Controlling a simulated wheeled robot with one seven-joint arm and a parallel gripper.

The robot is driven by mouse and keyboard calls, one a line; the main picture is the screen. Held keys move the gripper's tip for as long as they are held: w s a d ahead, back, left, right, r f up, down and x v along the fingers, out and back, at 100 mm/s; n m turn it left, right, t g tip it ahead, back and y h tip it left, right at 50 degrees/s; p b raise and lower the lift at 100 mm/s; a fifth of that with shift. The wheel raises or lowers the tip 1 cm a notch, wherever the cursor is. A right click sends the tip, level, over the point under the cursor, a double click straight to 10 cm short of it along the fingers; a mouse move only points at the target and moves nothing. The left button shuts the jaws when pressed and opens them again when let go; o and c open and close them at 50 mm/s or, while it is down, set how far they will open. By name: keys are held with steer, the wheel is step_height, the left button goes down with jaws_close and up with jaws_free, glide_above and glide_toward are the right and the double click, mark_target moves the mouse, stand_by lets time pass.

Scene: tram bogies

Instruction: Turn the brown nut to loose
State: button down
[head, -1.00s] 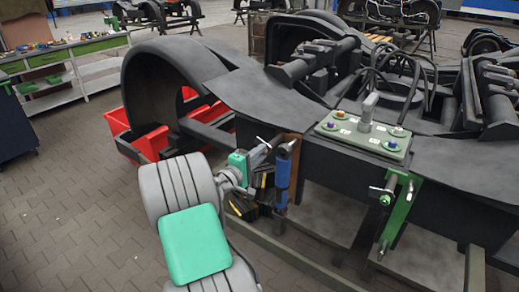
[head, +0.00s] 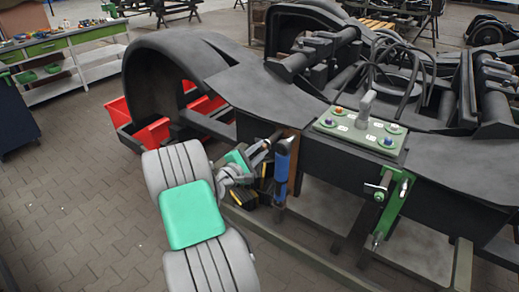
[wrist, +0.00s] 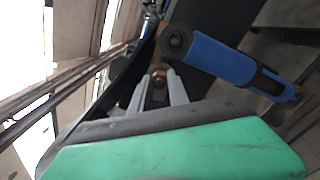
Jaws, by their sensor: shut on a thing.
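The brown nut (wrist: 159,76) shows between my fingertips in the wrist view, low on the dark side of the bogie frame. My gripper (wrist: 160,84) is shut on it, with one grey finger on each side. In the head view my gripper (head: 268,143) reaches the bogie side just left of a blue cylinder; the nut cannot be made out there. The fingers hide part of the nut, and how far it is turned cannot be told.
The blue cylinder (wrist: 222,60) with dark ends is close right of my fingers. The bogie frame (head: 345,160) carries a green plate (head: 358,133) with coloured knobs and a green bracket (head: 393,205). Red bins (head: 155,134) stand behind my arm. Paved floor is free at left.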

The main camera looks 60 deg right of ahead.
stand_by(0.3)
steer(key=c, duration=1.3)
jaws_free()
steer(key=shift+o, duration=0.2)
steer(key=w+a+b, duration=0.1)
steer(key=a+b, duration=0.1)
steer(key=a, duration=0.5)
steer(key=shift+a, duration=0.4)
steer(key=shift+w, duration=0.1)
